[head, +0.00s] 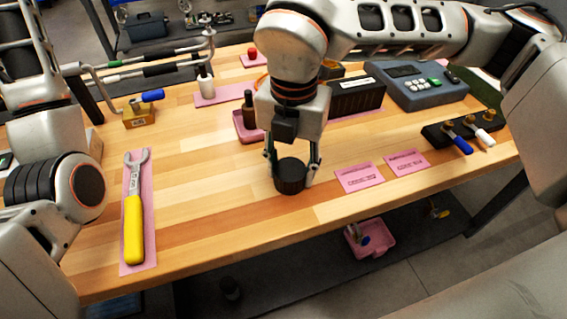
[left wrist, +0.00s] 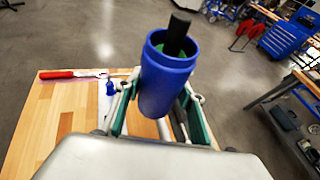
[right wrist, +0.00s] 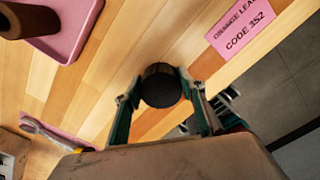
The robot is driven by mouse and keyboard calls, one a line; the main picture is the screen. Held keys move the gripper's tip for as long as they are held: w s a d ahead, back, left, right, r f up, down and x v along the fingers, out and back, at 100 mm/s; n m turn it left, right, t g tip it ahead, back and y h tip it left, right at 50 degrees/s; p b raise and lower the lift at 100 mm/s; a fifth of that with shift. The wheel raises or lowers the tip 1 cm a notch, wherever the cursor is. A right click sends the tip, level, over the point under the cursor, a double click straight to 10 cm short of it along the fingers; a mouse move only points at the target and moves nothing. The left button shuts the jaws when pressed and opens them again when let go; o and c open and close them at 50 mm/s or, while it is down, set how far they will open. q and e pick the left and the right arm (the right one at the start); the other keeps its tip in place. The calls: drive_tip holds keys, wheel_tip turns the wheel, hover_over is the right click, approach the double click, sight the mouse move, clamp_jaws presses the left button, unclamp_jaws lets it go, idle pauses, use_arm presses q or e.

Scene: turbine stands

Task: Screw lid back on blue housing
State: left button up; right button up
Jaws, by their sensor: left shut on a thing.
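The blue housing (left wrist: 166,85) is an open-topped blue cylinder in the left wrist view. A dark bar and some green show inside its mouth. My left gripper (left wrist: 162,104) is shut on it; neither shows in the head view. The black round lid (head: 291,177) sits on the wooden table near its front edge, and it also shows in the right wrist view (right wrist: 161,87). My right gripper (head: 292,166) points down over the lid with one finger on each side. Small gaps show between its fingers and the lid, so it looks open around it.
A yellow-handled wrench (head: 134,215) lies on a pink mat at the left. Pink labels (head: 360,177) lie right of the lid. A pink tray (head: 243,130) with a dark bottle, a black box (head: 357,95) and a grey device (head: 415,86) stand farther back.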

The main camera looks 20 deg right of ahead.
sight(291, 166)
use_arm(q)
drive_tip(key=shift+r, duration=0.15)
use_arm(e)
drive_tip(key=shift+r, duration=0.1)
drive_tip(key=shift+c, duration=0.5)
